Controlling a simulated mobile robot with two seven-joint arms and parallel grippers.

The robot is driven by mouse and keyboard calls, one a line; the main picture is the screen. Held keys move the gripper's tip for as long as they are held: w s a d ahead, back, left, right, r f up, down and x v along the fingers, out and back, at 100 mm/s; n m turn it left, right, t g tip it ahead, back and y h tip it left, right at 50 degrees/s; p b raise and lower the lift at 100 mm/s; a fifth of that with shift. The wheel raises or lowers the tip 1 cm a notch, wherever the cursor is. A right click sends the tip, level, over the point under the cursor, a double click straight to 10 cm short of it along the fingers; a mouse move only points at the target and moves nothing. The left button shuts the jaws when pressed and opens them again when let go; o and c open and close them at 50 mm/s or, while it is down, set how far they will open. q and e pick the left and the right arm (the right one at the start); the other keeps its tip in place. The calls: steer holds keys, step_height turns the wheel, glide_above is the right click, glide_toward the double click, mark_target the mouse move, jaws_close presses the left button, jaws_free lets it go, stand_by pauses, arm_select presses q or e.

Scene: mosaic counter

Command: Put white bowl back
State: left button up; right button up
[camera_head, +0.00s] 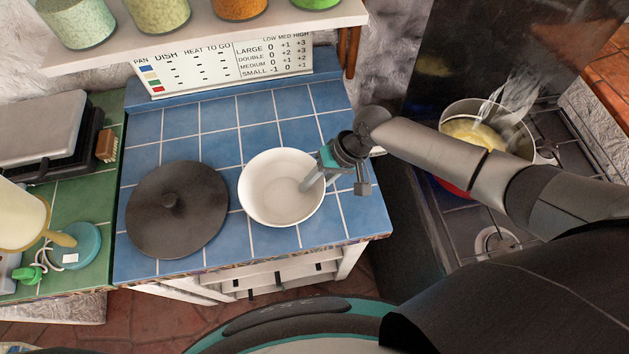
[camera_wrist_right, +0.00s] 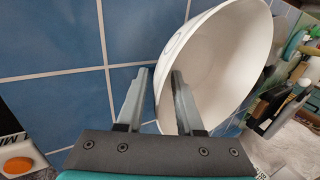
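The white bowl (camera_head: 272,190) sits upright on the blue tiled counter (camera_head: 215,118), right of the dark round lid. My right gripper (camera_head: 312,181) reaches in from the right at the bowl's right rim. In the right wrist view, the white bowl (camera_wrist_right: 227,62) fills the upper right. The right gripper's fingers (camera_wrist_right: 160,73) straddle its rim, one outside and one inside, with a gap showing between the outer finger and the wall. My left gripper is not in view.
A dark lid (camera_head: 177,208) lies left of the bowl. A steaming pot (camera_head: 487,128) stands on the stove at right. A shelf with jars (camera_head: 160,13) and a sign (camera_head: 222,65) are behind. A blue-green round item (camera_head: 77,246) lies on the green tiles.

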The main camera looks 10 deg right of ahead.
steer(key=v, duration=1.2)
steer(key=shift+r+p, duration=0.2)
steer(key=shift+p, duration=0.15)
